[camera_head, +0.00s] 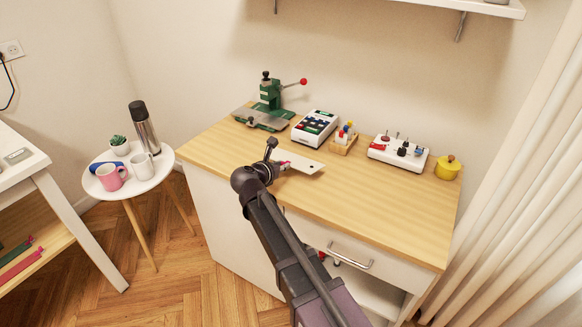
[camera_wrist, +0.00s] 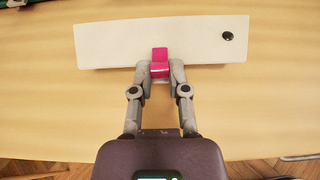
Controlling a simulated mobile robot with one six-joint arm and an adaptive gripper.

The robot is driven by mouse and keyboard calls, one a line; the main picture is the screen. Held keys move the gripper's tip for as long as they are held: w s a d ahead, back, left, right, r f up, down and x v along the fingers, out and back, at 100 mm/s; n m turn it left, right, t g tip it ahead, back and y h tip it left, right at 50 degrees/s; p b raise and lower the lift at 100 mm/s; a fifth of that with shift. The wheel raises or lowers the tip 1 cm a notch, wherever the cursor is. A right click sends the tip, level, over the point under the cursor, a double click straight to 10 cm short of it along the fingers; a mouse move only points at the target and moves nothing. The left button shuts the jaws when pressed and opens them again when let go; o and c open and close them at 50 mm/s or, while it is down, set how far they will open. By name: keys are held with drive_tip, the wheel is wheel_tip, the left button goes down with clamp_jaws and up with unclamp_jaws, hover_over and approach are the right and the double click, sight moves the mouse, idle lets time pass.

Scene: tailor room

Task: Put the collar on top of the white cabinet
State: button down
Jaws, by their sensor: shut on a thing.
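The collar, a flat white strip with a dark button at one end and a pink tab near its middle, is at my gripper in the head view (camera_head: 299,163) and fills the top of the wrist view (camera_wrist: 110,43). My gripper (camera_head: 281,161) is shut on the pink tab at the collar's near edge; its fingers (camera_wrist: 160,70) are on either side of the tab. The white cabinet (camera_head: 222,222) has a light wooden top (camera_head: 385,211). The collar is over this top, near its front left; whether it touches the wood is unclear.
On the top, a green press (camera_head: 268,97), a white keypad device (camera_head: 315,128), a wooden holder (camera_head: 345,141), a white tool block (camera_head: 398,153) and a yellow pot (camera_head: 448,168) line the back. The front right is clear. A round side table (camera_head: 128,188) with mugs stands left.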

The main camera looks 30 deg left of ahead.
sight(287, 158)
drive_tip(key=shift+w+a+f, duration=0.1)
drive_tip(key=shift+w+a, duration=0.15)
drive_tip(key=shift+w, duration=0.8)
drive_tip(key=shift+w+a+f, duration=0.1)
drive_tip(key=shift+w+a, duration=0.1)
drive_tip(key=shift+w, duration=0.85)
drive_tip(key=shift+w+a, duration=0.1)
drive_tip(key=shift+w, duration=0.2)
drive_tip(key=shift+w+f+b, duration=0.35)
drive_tip(key=shift+f+b, duration=0.25)
drive_tip(key=shift+b, duration=0.15)
drive_tip(key=shift+f+b, duration=1.25)
drive_tip(key=shift+f, duration=0.2)
drive_tip(key=c, duration=0.6)
unclamp_jaws()
drive_tip(key=shift+r, duration=0.1)
drive_tip(key=shift+r, duration=0.15)
